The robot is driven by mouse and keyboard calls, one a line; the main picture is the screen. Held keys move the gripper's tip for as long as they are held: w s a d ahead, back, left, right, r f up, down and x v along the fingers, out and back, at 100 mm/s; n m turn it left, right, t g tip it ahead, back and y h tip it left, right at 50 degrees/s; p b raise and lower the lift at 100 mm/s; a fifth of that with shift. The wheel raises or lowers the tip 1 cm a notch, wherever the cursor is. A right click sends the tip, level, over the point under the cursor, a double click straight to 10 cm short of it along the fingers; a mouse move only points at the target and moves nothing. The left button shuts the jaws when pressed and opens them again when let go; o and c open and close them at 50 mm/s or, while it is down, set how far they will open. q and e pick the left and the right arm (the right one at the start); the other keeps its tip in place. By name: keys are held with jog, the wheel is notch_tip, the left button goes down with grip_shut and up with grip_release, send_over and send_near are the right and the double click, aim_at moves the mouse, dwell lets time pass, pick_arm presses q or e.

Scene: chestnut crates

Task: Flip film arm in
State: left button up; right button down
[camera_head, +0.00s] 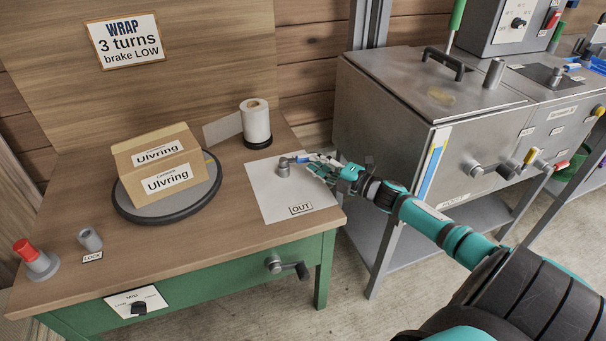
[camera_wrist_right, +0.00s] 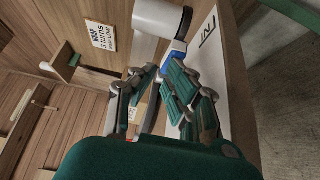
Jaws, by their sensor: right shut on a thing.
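The film arm (camera_head: 297,160) is a thin bar that reaches out from a short grey post (camera_head: 284,170) on a white sheet marked OUT (camera_head: 300,209). My right gripper (camera_head: 323,168) comes in from the right and is shut on the arm's blue end, low over the sheet. In the right wrist view a blue piece (camera_wrist_right: 177,52) shows by the fingers (camera_wrist_right: 160,85), which partly hide the grip. A white film roll (camera_head: 256,122) stands upright behind the sheet. My left gripper is not in view.
A red button (camera_head: 24,248) and a LOCK peg (camera_head: 90,240) stand at the table's front left. A crank (camera_head: 285,266) juts from the front. A metal cabinet (camera_head: 385,110) stands at right across a gap.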

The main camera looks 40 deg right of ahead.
notch_tip(320, 180, up, 9)
jog(key=shift+f, duration=0.15)
dwell(0.6)
